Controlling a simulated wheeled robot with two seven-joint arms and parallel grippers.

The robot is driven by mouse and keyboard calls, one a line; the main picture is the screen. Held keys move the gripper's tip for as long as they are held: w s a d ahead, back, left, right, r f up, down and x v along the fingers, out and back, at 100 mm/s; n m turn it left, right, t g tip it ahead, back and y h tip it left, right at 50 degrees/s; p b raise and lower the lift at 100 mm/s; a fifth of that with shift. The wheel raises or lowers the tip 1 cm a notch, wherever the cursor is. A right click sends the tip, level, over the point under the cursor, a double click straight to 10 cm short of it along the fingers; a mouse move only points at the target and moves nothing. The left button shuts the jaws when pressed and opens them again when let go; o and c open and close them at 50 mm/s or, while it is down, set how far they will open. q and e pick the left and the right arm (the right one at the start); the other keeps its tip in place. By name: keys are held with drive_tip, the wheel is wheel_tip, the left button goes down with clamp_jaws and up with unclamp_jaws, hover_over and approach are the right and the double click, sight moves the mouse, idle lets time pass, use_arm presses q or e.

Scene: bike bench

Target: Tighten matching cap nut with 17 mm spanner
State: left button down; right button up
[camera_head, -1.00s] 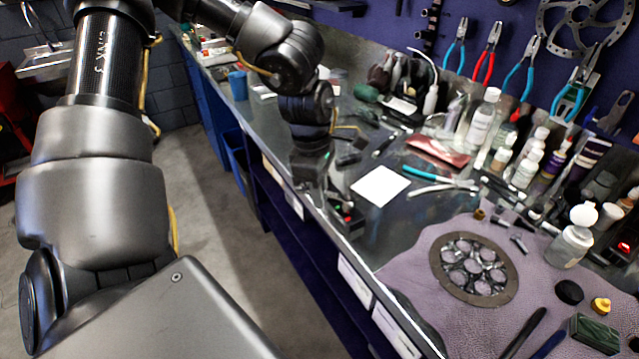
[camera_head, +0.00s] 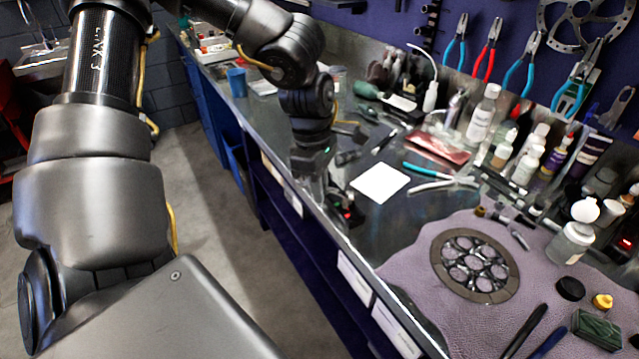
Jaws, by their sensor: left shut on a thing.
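My left gripper (camera_head: 343,214) points down at the front edge of the workbench, left of a white square card. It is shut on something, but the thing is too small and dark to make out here. I cannot pick out a 17 mm spanner for certain. No cap nut can be identified for certain either. A small brass-coloured piece (camera_head: 480,211) lies at the back edge of the mauve mat (camera_head: 415,262), to the right of the gripper and apart from it. My right gripper is not in view.
The white card (camera_head: 380,183) lies flat on the bench. Blue-handled pliers (camera_head: 430,172) lie behind it. A round dark metal part (camera_head: 474,265) rests on the mat, with a black cap (camera_head: 570,288) and a yellow cap (camera_head: 602,301) nearby. Bottles (camera_head: 482,115) crowd the back.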

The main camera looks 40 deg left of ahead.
use_arm(q)
drive_tip(key=shift+w+a+f+m+b, duration=0.2)
drive_tip(key=shift+a+f+m+b, duration=0.1)
drive_tip(key=shift+b, duration=0.15)
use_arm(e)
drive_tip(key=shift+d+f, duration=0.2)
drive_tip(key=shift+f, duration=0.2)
use_arm(q)
drive_tip(key=shift+d+r, duration=0.1)
drive_tip(key=shift+d, duration=0.1)
drive_tip(key=shift+w+r+m, duration=0.1)
drive_tip(key=shift+w+m, duration=0.05)
drive_tip(key=shift+m, duration=0.25)
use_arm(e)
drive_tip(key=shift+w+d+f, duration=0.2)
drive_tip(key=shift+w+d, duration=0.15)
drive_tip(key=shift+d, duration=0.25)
use_arm(q)
drive_tip(key=shift+w, duration=0.1)
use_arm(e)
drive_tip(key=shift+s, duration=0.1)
use_arm(q)
drive_tip(key=shift+r, duration=0.35)
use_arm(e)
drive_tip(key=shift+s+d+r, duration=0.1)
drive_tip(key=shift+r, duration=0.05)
